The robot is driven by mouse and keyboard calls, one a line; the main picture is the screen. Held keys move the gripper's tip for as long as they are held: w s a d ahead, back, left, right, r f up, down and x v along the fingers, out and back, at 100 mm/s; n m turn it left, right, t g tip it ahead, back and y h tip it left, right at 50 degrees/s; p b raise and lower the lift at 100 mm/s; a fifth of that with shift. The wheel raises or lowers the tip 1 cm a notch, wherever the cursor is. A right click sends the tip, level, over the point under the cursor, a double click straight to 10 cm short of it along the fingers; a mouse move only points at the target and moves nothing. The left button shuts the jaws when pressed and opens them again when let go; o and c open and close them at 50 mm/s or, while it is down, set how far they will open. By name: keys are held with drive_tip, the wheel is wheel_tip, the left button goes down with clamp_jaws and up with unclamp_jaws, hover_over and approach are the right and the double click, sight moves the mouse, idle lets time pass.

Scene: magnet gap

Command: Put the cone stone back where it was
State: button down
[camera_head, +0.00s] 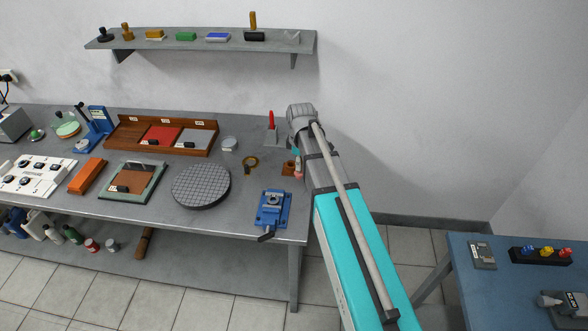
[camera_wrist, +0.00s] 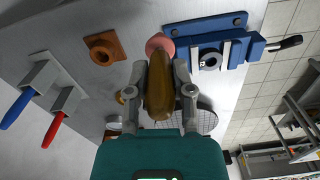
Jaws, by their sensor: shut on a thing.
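My gripper (camera_wrist: 158,72) is shut on the cone stone, a brown tapered body (camera_wrist: 160,92) with a rounded pink end (camera_wrist: 160,43) pointing away from the palm. In the head view the pink end (camera_head: 298,174) shows below my gripper (camera_head: 297,158), near the bench's right end. A brown block with a round hole (camera_wrist: 103,48) lies on the bench to the left of the pink end in the wrist view. It also shows in the head view (camera_head: 288,169), just left of the pink end, partly hidden. I cannot tell the height of the stone above the bench.
A blue vise (camera_head: 272,208) stands at the bench's front right. A red-handled tool (camera_head: 271,128) stands behind. A brass ring (camera_head: 250,163) and a round gridded plate (camera_head: 201,186) are to the left. A blue side table (camera_head: 510,285) stands at the lower right.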

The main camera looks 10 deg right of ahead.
drive_tip(key=shift+s+r, duration=0.1)
drive_tip(key=shift+r, duration=0.05)
drive_tip(key=shift+a+r+p, duration=0.1)
drive_tip(key=shift+r+p, duration=0.45)
drive_tip(key=shift+p, duration=0.15)
drive_tip(key=r+p, duration=0.1)
drive_tip(key=a+r+p, duration=0.1)
drive_tip(key=r+p, duration=0.2)
drive_tip(key=shift+s+a+r+p, duration=0.3)
drive_tip(key=shift+s+a+r, duration=0.05)
drive_tip(key=shift+s, duration=0.05)
drive_tip(key=w+d+f+b, duration=0.1)
drive_tip(key=w+f+b, duration=0.8)
drive_tip(key=w, duration=0.4)
drive_tip(key=shift+d, duration=0.2)
drive_tip(key=shift+w+f, duration=0.1)
